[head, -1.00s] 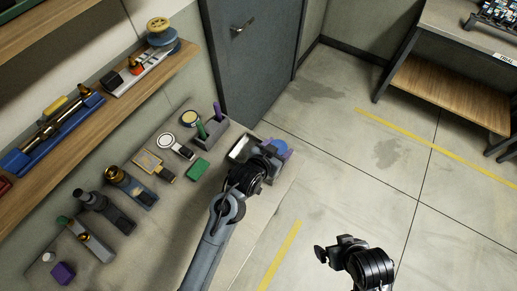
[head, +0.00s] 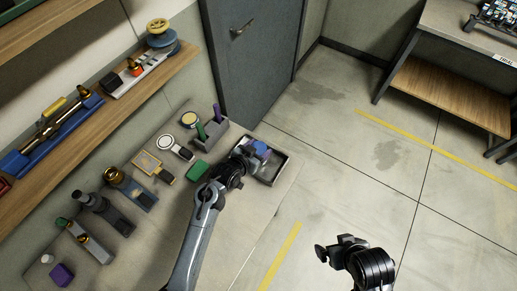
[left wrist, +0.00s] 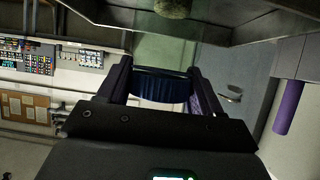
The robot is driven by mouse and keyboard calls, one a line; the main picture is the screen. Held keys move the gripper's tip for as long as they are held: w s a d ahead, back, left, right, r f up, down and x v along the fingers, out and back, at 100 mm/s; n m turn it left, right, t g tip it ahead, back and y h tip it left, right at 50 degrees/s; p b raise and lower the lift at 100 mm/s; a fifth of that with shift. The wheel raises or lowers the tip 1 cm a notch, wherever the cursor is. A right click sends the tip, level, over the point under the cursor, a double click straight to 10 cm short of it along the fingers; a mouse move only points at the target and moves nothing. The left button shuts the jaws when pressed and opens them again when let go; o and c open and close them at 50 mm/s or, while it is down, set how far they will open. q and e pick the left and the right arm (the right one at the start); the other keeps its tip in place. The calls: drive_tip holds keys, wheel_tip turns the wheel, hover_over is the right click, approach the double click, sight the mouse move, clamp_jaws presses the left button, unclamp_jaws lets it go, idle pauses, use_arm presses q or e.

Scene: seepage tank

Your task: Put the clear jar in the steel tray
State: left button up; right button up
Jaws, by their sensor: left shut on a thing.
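The clear jar shows in the left wrist view as a dark blue ribbed lid (left wrist: 165,88) between the fingers, with a pale see-through area beyond it. In the head view its blue top (head: 262,147) shows beside my left gripper (head: 252,151). That gripper is shut on the jar. The steel tray (head: 284,168) is a dark-rimmed rectangle at the bench's far right end; the jar appears over or inside it, and I cannot tell whether it touches the floor of the tray. My right gripper (head: 322,253) is away over the floor, and its jaws are unclear.
A rack (head: 211,128) with a green and a purple rod stands just left of the tray. A green block (head: 194,170) lies near my left arm. Several tools line the bench's back. A grey door (head: 255,60) stands behind. The front of the bench is clear.

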use_arm(q)
drive_tip(key=shift+f, duration=0.1)
drive_tip(key=o, duration=1.1)
drive_tip(key=shift+s+a+r, duration=0.15)
drive_tip(key=shift+r, duration=0.1)
drive_tip(key=s+a+r+n+g+y, duration=0.1)
drive_tip(key=s+a+g+y, duration=0.1)
drive_tip(key=s+a, duration=0.5)
drive_tip(key=s+a+r+n+g+y+p, duration=0.1)
drive_tip(key=s+a, duration=0.6)
drive_tip(key=s, duration=0.7)
drive_tip(key=s+a+r+n+g+y, duration=0.3)
drive_tip(key=s+a, duration=0.4)
drive_tip(key=s, duration=0.4)
drive_tip(key=shift+s+a+g+y, duration=0.2)
drive_tip(key=shift+a+g+y, duration=0.05)
drive_tip(key=shift+g+y, duration=0.05)
